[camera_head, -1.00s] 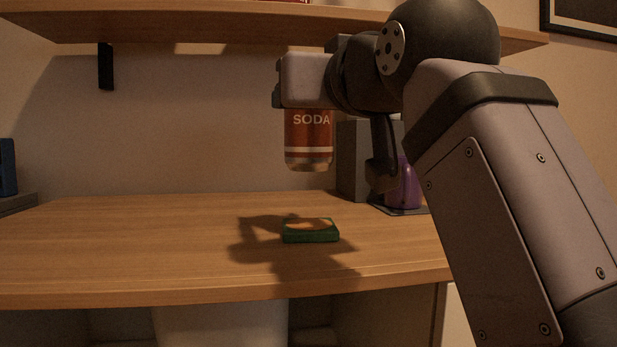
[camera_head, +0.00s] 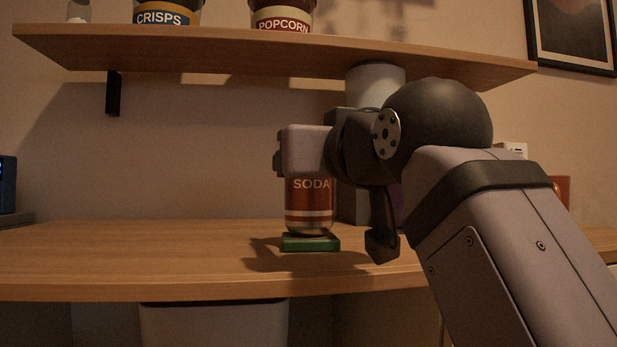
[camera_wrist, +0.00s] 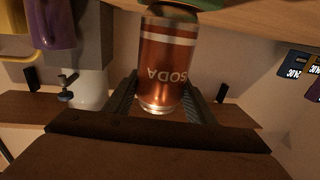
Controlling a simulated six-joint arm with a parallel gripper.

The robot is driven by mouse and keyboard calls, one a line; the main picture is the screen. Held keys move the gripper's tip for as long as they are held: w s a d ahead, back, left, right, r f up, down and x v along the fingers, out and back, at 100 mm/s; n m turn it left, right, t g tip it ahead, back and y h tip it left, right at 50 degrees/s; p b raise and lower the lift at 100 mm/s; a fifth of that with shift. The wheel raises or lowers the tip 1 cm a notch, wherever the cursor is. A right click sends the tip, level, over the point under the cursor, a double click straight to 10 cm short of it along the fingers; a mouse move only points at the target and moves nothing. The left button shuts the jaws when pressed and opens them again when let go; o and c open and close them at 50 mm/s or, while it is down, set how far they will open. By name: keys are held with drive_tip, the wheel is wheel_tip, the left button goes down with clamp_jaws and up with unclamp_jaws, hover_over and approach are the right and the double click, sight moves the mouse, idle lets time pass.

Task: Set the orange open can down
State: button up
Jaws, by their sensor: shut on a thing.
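The orange soda can (camera_head: 311,205) is upright in my gripper (camera_head: 305,160), with its base right at the top of a small green block (camera_head: 311,244) on the wooden counter. In the wrist view the can (camera_wrist: 168,62) is between the two fingers of my gripper (camera_wrist: 160,100), which are shut on it. The green block also shows at the top edge of the wrist view (camera_wrist: 195,4). I cannot tell whether the can's base rests on it or hangs just above. The can's top is hidden by my gripper in the head view.
A wooden shelf (camera_head: 250,50) with crisps (camera_head: 165,15) and popcorn (camera_head: 283,20) tubs runs above. A grey machine (camera_head: 352,208) stands behind my wrist, and a purple mug (camera_wrist: 53,22) shows in the wrist view. The counter (camera_head: 130,255) left of the block is clear.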

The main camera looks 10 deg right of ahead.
drive_tip(key=shift+f, duration=0.1)
drive_tip(key=shift+f, duration=0.1)
drive_tip(key=o, duration=1)
drive_tip(key=shift+o, duration=0.6)
drive_tip(key=shift+s+d+b, duration=0.15)
drive_tip(key=shift+s+b, duration=0.15)
drive_tip(key=shift+s, duration=0.95)
drive_tip(key=shift+s+d+b, duration=0.15)
drive_tip(key=shift+s+b, duration=0.1)
drive_tip(key=shift+s, duration=1)
